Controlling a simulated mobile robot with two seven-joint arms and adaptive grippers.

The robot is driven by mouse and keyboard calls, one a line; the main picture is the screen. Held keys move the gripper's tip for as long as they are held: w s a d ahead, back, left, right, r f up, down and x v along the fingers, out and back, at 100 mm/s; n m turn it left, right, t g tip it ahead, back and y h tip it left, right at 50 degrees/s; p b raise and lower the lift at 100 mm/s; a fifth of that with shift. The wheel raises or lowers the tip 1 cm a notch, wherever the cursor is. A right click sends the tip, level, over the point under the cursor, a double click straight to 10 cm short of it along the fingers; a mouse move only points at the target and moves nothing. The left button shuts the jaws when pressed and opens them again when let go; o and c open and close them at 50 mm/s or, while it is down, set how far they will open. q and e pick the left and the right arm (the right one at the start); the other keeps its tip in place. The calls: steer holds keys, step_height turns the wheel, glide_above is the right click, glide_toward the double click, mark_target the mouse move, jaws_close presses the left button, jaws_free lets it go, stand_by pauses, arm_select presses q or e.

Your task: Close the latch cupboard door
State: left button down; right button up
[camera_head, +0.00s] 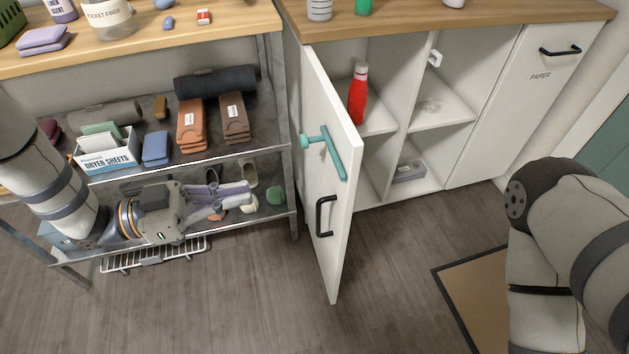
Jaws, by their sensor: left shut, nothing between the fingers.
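The white cupboard door (335,249) stands open, swung out toward me from the left side of the cupboard (377,203). It has a teal latch (332,150) near its top and a black handle (324,216) below. My left gripper (248,196) is shut and empty, to the left of the door and apart from it, in front of the metal shelf. My right arm shows at the right edge, but its gripper is out of view.
A red bottle (357,94) and a grey box (408,172) sit inside the cupboard. The metal shelf (273,148) on the left holds folded cloths and a dryer sheets box (108,158). A mat (479,299) lies on the floor at right; floor before the door is clear.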

mark_target(340, 176)
arm_select(q)
steer(key=x, duration=1.4)
steer(key=shift+s+r+p, duration=0.1)
steer(key=shift+r+p, duration=0.05)
steer(key=shift+p, duration=0.2)
